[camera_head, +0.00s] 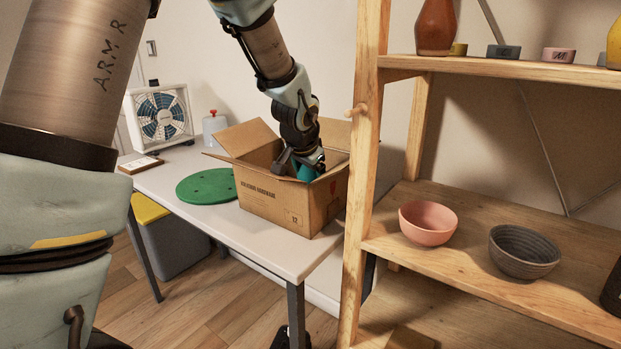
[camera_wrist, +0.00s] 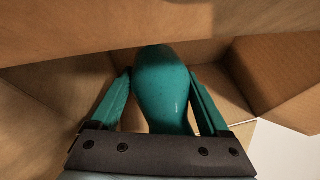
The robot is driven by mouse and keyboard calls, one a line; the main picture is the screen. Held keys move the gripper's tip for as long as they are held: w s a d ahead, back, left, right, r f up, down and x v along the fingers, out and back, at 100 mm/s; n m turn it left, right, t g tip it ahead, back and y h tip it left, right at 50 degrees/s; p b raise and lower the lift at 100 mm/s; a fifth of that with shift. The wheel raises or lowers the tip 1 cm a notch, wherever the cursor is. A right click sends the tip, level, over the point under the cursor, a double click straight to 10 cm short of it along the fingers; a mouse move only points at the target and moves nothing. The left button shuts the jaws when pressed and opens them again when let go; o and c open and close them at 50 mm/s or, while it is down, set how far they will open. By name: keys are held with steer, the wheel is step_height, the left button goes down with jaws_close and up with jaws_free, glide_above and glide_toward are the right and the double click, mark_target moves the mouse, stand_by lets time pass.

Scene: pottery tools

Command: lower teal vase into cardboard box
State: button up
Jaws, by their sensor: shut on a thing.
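The teal vase (camera_wrist: 162,85) is between the two fingers of my gripper (camera_wrist: 160,95) in the wrist view, with cardboard walls around it. My gripper is shut on it. In the head view, my gripper (camera_head: 299,165) points down into the open cardboard box (camera_head: 285,203), and a small part of the teal vase (camera_head: 308,172) shows just above the box's front rim. The box stands on the white table with its flaps spread out. Its front wall hides the lower part of the vase, so I cannot tell whether the vase touches the box floor.
A green round board (camera_head: 207,186) lies on the white table (camera_head: 165,182) left of the box. A box fan (camera_head: 161,116) stands behind it. A wooden shelf (camera_head: 470,265) with a pink bowl (camera_head: 427,222) and a grey bowl (camera_head: 524,251) stands close on the right.

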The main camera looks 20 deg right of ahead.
steer(key=o, duration=1.4)
steer(key=shift+o, duration=0.2)
